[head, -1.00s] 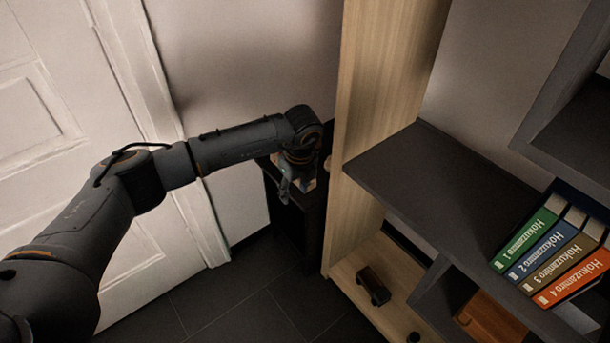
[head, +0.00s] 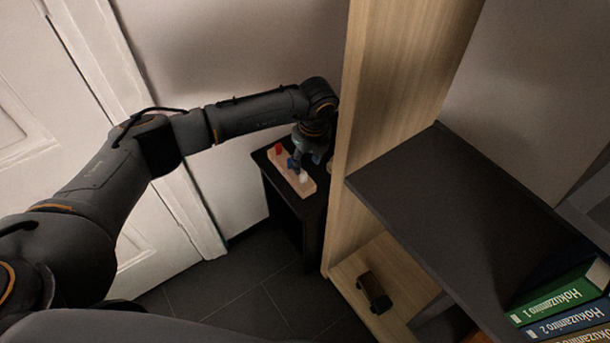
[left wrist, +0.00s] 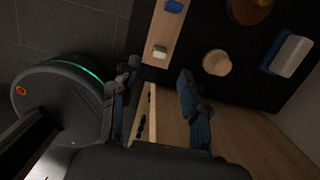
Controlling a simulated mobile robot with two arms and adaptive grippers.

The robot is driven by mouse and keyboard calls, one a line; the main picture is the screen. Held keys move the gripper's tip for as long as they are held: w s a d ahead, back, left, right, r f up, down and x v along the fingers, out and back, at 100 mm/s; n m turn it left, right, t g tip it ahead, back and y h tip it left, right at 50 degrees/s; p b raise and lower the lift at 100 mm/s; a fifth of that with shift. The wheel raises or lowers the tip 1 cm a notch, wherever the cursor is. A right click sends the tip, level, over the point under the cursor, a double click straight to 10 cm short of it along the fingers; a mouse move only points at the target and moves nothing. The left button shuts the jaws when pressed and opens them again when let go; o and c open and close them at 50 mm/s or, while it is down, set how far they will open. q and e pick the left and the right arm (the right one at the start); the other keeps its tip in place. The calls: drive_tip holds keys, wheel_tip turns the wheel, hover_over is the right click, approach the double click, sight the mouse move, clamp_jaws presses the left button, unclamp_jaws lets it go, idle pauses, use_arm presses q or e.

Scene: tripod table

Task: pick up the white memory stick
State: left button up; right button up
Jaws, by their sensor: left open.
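The white memory stick (head: 303,176) is small and pale and stands at the near end of a light wooden strip (head: 284,165) on a small black table (head: 311,205). In the left wrist view the stick (left wrist: 160,52) shows at the end of the strip (left wrist: 157,33), beyond the fingertips and between their lines. My left gripper (head: 297,163) points down over the strip, close to the stick. In the left wrist view its blue-padded fingers (left wrist: 154,88) are apart with nothing between them. The exact height above the stick is hard to tell. My right gripper is not in view.
A red piece (head: 278,149) and a blue piece (left wrist: 174,6) are on the strip. A round wooden piece (left wrist: 216,62), a brown round object (left wrist: 250,8) and a white-and-blue block (left wrist: 290,52) are beside it. A tall wooden panel (head: 372,120) stands right of the table.

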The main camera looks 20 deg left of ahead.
sight(304, 173)
use_arm(q)
drive_tip(key=f, duration=0.4)
drive_tip(key=shift+w+a+f, duration=0.25)
drive_tip(key=shift+a+f, duration=0.1)
drive_tip(key=shift+a, duration=0.05)
drive_tip(key=shift+a+f+b, duration=0.1)
drive_tip(key=shift+f+b, duration=0.2)
drive_tip(key=shift+f, duration=0.25)
drive_tip(key=shift+w, duration=0.1)
drive_tip(key=c, duration=0.9)
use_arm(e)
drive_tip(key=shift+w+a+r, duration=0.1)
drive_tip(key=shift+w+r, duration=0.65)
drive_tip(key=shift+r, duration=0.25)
